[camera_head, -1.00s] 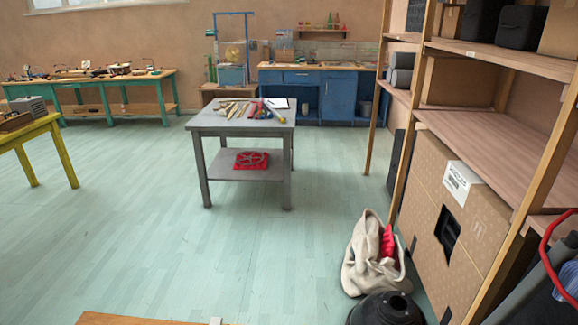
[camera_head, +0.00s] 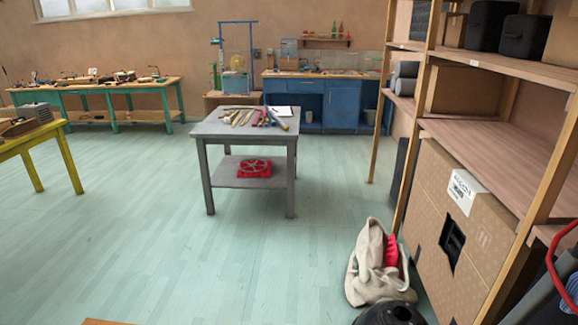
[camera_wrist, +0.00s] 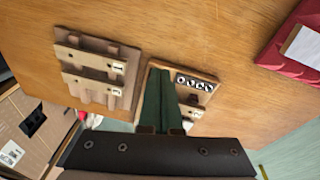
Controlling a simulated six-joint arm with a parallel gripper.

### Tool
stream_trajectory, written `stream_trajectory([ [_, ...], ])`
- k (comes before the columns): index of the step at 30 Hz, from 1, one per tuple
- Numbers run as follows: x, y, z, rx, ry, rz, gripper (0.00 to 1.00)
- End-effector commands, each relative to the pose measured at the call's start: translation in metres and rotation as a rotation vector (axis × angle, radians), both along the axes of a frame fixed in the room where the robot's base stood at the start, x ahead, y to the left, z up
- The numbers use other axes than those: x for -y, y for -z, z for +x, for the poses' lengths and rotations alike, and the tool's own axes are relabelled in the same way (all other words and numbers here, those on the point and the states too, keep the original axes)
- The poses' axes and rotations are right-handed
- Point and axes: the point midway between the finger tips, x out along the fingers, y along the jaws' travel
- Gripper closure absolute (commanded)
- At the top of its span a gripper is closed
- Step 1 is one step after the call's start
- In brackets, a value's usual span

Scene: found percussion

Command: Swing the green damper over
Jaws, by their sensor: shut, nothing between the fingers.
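In the wrist view my gripper (camera_wrist: 164,72) is shut, with two dark green bars, which look like its fingers, lying close together in front of its dark palm. They reach over a wooden plate (camera_wrist: 205,77) with a strip of round black-and-white signs and pale bars, one marked 2. The head view does not show my gripper.
Both plates are on a wooden tabletop (camera_wrist: 225,40) with a red object (camera_wrist: 295,45) bearing a white sheet at right. In the head view a grey table (camera_head: 210,130) holds sticks, a shelf rack (camera_head: 485,150) stands right beside a cloth bag (camera_head: 368,270), and the middle floor is open.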

Motion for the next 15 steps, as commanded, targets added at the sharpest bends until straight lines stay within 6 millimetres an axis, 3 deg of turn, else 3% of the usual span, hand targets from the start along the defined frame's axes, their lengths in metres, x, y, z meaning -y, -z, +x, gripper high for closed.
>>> stream_trajectory([
  [4,-0.004,-0.030,-0.004,0.005,-0.003,0.009,1.00],
  [12,-0.008,-0.114,-0.018,0.003,-0.004,0.007,1.00],
  [15,-0.008,-0.134,-0.022,0.002,-0.003,0.004,1.00],
])
